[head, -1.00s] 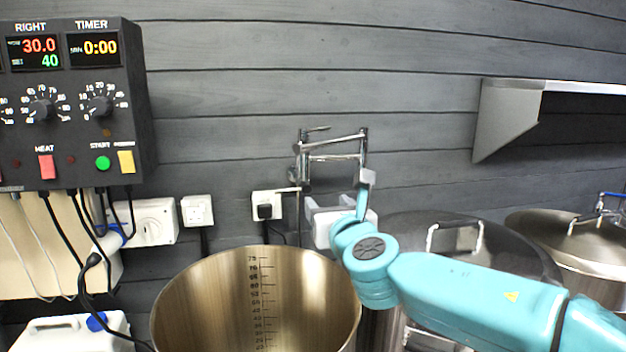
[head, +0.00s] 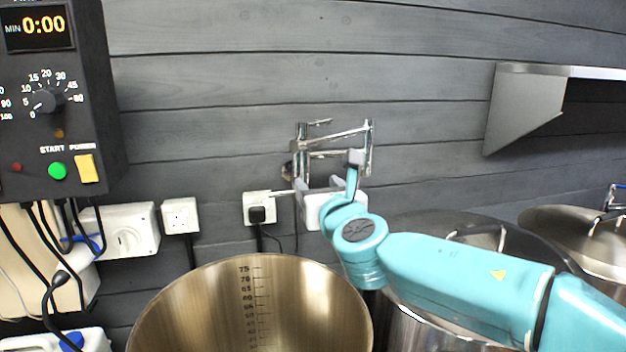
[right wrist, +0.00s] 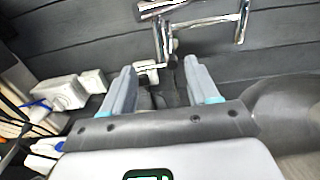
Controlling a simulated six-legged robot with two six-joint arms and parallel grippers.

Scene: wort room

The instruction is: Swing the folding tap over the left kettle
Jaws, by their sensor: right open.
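The folding tap (head: 336,134) is a chrome jointed pipe on the wall, above and behind the gap between two kettles. In the right wrist view its pipes (right wrist: 208,22) run across the top, with a piece hanging down ahead of the fingers. The left kettle (head: 250,300) is open, with a volume scale inside. My right gripper (head: 322,186) is just below and in front of the tap. In the right wrist view the right gripper (right wrist: 160,88) is open with nothing between its fingers. Whether it touches the tap is unclear. My left gripper is not in view.
A control box (head: 60,100) hangs at left. A metal shelf (head: 525,105) is at upper right.

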